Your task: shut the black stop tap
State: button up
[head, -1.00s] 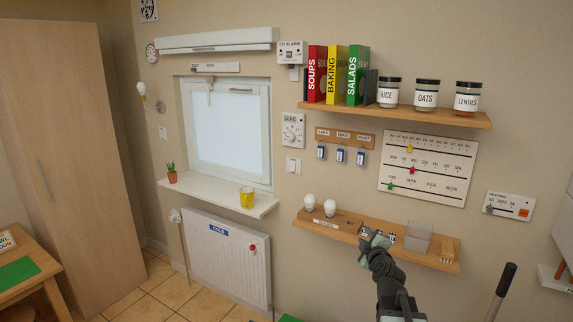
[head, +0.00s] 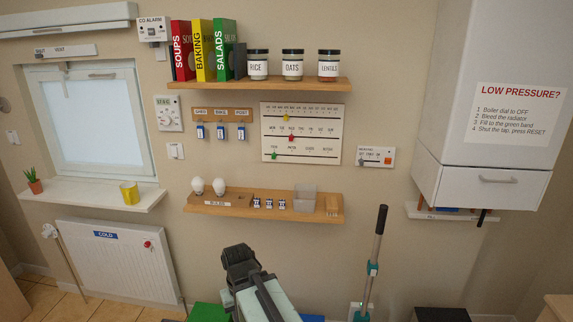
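A small black handle (head: 482,217), which looks like the stop tap, hangs below the white boiler (head: 490,100) at the right. It sits at the right end of a white ledge (head: 425,211) and points downward. Its exact setting is too small to tell. My gripper (head: 240,255) is at the lower middle, far to the left of the handle and apart from it. I see its back and cannot tell whether its fingers are open or shut. No object shows in it.
A sign on the boiler lists low-pressure steps. A pole with a black grip (head: 378,235) stands between my gripper and the boiler. A wooden shelf (head: 240,209) with bulbs is on the wall behind my gripper. A radiator (head: 120,262) stands at the left.

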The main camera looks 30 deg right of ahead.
aim_at(483, 212)
jog(key=u, duration=0.05)
jog(key=k, duration=1.2)
jog(key=z, duration=0.35)
jog(key=i, duration=0.55)
jog(key=z, duration=0.9)
jog(key=i, duration=1.5)
jog(key=z, duration=0.8)
jog(key=k, duration=0.8)
jog(key=z, duration=0.2)
jog(key=i, duration=0.8)
jog(key=u, duration=0.1)
